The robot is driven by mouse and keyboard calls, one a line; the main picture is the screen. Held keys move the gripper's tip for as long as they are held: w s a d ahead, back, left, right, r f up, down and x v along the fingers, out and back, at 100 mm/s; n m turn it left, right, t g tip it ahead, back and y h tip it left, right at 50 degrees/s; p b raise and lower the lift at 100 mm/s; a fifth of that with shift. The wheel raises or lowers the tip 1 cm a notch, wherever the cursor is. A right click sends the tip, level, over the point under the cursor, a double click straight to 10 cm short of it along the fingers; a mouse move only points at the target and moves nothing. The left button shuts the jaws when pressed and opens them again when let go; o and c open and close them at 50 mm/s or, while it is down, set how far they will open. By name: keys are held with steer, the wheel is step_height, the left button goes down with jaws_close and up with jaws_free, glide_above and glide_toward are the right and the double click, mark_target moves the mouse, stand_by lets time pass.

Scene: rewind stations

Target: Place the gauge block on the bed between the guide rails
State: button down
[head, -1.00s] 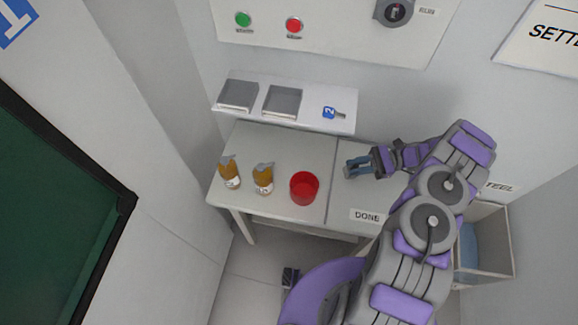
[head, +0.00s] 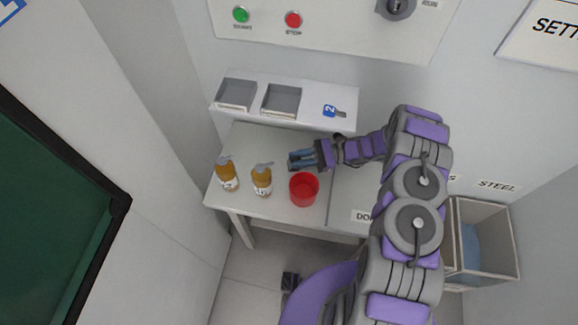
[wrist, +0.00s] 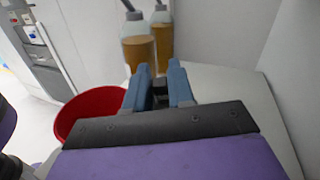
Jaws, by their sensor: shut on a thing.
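My gripper (head: 291,161) is over the pale worktop, just behind the red cup (head: 304,189), with its blue fingers pointing left. In the wrist view the fingers (wrist: 160,78) are close together with a small dark piece (wrist: 160,90) between them. It is mostly hidden by the fingers and is probably the gauge block; its shape cannot be made out. No other gauge block shows. I cannot make out a bed with guide rails in either view.
Two amber pump bottles (head: 227,176) (head: 262,181) stand left of the cup. Behind is a raised shelf (head: 300,117) with two grey recesses and a blue tag (head: 329,111). A DONE label (head: 361,216) marks the right worktop. An open bin (head: 482,262) stands at right.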

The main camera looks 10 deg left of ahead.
steer(key=shift+w+a+f+b, duration=0.15)
steer(key=shift+a+f, duration=0.2)
steer(key=shift+f, duration=0.8)
steer(key=shift+s+a+f+b, duration=0.15)
steer(key=shift+a+f, duration=0.2)
steer(key=shift+f, duration=0.75)
steer(key=shift+w+a+r+h, duration=0.15)
steer(key=shift+h, duration=0.15)
steer(key=shift+a+r+m+t+h+b, duration=0.1)
steer(key=shift+a+m+t+h+b, duration=0.25)
steer(key=shift+h, duration=0.5)
steer(key=shift+a+m+t+h+b, duration=0.15)
steer(key=shift+a+m+h+b, duration=0.3)
steer(key=shift+h, duration=0.4)
steer(key=shift+d+f, duration=0.1)
steer(key=shift+f, duration=0.75)
steer(key=c, duration=1)
jaws_free()
steer(key=shift+o, duration=0.2)
